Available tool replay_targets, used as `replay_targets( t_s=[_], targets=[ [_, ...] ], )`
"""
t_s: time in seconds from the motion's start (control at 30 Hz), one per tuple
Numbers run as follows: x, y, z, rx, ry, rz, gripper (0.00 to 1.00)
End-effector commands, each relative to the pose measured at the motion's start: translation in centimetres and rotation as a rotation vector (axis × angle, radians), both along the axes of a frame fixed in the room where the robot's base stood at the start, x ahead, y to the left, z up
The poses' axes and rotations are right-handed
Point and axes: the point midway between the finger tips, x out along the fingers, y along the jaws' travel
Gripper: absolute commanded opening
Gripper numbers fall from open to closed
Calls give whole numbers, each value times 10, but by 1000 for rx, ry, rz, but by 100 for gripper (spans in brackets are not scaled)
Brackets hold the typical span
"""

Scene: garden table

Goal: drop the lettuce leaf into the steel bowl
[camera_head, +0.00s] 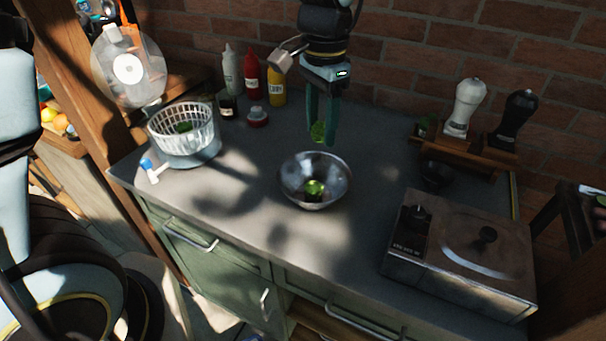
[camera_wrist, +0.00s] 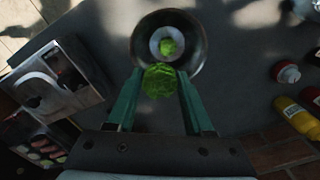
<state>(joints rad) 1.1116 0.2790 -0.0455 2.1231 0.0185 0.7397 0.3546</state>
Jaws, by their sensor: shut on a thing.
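My gripper (camera_head: 322,133) is shut on a green lettuce leaf (camera_head: 318,131). In the wrist view the leaf (camera_wrist: 159,81) sits between the two green fingers (camera_wrist: 158,92). The steel bowl (camera_head: 335,168) stands on the grey counter in the middle of the head view, with a green piece (camera_head: 314,188) inside it. In the wrist view the bowl (camera_wrist: 190,29) lies just beyond the fingertips. The leaf is above the counter and appears near the bowl's far rim.
A white colander basket (camera_head: 207,127) with green inside stands at the left. Bottles (camera_head: 251,76) stand behind it. A metal appliance (camera_head: 463,254) sits at the right, and two mills (camera_head: 466,103) stand at the back right. The counter (camera_head: 240,205) around the bowl is clear.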

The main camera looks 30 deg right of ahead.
Motion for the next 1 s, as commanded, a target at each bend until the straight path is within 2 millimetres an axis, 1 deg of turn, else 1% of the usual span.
replay_targets(
  t_s=[0.17,0.5,0.6,0.7,0.93,0.97,1.0],
  targets=[
    [-1,0,-11,1,0,-1,1],
    [0,0,-50,0,0,0,1],
    [-1,0,-57,-1,0,-1,1],
    [-1,0,-60,-1,0,0,1],
    [0,0,-59,0,0,0,1],
    [0,0,-59,0,0,0,53],
    [0,0,-59,0,0,0,57]
  ],
)
